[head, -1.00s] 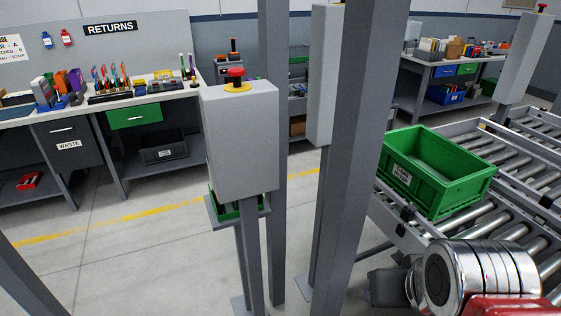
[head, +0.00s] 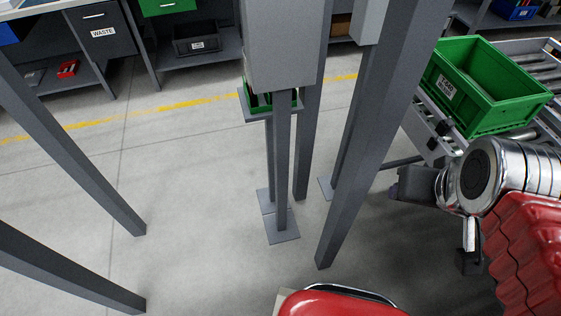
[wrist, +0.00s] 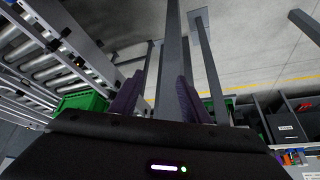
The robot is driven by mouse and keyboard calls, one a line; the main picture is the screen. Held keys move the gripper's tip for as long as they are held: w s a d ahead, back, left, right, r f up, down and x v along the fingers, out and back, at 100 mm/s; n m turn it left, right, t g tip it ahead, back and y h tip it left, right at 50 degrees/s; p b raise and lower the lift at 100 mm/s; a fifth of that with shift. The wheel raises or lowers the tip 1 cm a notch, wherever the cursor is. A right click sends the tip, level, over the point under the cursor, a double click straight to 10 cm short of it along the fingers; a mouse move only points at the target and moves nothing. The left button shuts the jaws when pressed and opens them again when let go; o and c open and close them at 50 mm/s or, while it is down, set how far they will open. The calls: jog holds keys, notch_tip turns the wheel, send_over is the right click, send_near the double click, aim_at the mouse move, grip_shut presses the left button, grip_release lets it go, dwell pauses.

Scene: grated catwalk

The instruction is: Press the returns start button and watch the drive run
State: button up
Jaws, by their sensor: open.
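The grey control box (head: 278,48) on its post shows only its lower part at the top of the head view. Its top face is out of frame, and no button is visible in either current view. My gripper (head: 408,183) is low at the right of the head view, apart from the box and post. In the wrist view my gripper (wrist: 158,92) has two purple-grey fingers spread apart with nothing held. A grey post (wrist: 170,60) appears between them, behind the fingertips. The green tote (head: 487,88) sits on the roller conveyor (head: 437,143) at the right.
Grey uprights (head: 375,140) stand close in front, with slanting ones (head: 75,150) at left. The control post's base plate (head: 282,228) is on the floor. A bench with a waste drawer (head: 103,30) is behind. Open floor lies left of the post.

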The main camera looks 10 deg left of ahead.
grip_shut()
dwell(0.3)
dwell(1.2)
